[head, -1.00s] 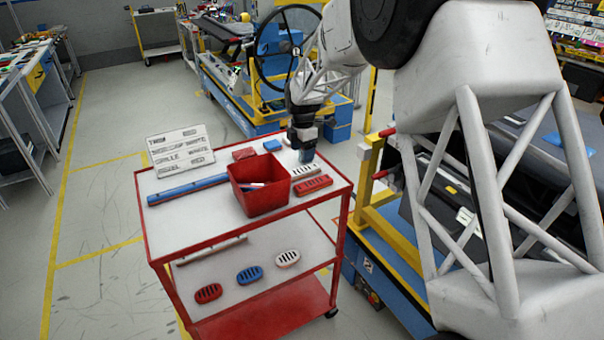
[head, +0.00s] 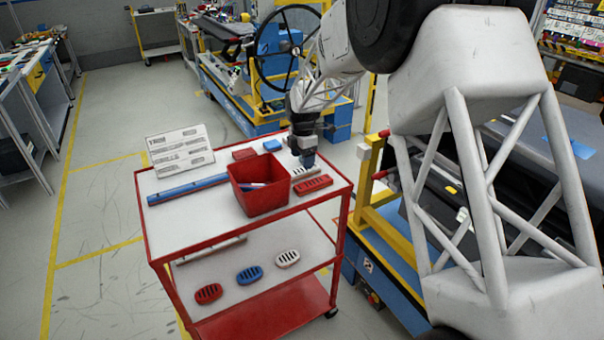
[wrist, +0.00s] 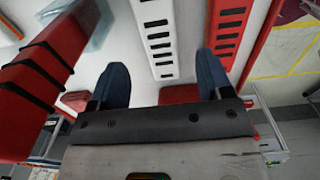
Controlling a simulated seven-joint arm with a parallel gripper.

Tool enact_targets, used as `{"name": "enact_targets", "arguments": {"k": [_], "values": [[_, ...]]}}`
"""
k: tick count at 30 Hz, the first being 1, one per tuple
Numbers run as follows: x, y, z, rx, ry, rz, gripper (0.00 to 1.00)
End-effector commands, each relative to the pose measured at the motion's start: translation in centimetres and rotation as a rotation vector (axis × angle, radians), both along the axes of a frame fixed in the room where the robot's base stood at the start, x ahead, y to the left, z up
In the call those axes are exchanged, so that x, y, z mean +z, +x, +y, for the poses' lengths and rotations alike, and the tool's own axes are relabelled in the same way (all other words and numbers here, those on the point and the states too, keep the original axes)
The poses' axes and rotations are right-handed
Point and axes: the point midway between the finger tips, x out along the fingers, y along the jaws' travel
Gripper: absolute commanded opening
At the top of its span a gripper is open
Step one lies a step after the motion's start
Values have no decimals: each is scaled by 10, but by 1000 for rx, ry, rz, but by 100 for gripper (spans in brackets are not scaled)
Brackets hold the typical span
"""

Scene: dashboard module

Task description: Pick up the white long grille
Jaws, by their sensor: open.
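The white long grille (head: 300,173) lies on the cart's top shelf, right of the red bin, and my gripper partly covers it in the head view. In the wrist view the white long grille (wrist: 156,38) runs up the picture, a white bar with a row of dark slots. My gripper (head: 308,163) is above the grille's far end, pointing down. In the wrist view my gripper's two blue fingers (wrist: 160,72) are apart, one on each side of the grille's line, with nothing held. Whether the fingertips touch the shelf cannot be told.
A red long grille (head: 313,185) lies close beside the white one. The red bin (head: 250,203) stands on the left. A blue bar (head: 187,189), red block (head: 244,154), blue block (head: 272,145) and sign (head: 180,150) share the cart top (head: 205,222). Oval grilles lie below.

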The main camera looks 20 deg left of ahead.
Motion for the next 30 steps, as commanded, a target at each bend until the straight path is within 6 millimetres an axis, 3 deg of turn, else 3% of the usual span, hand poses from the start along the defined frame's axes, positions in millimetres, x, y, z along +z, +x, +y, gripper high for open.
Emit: {"name": "enact_targets", "arguments": {"k": [16,30], "values": [[-46,-1,1,0,-1,1,72],[-52,-2,1,0,0,0,72]]}}
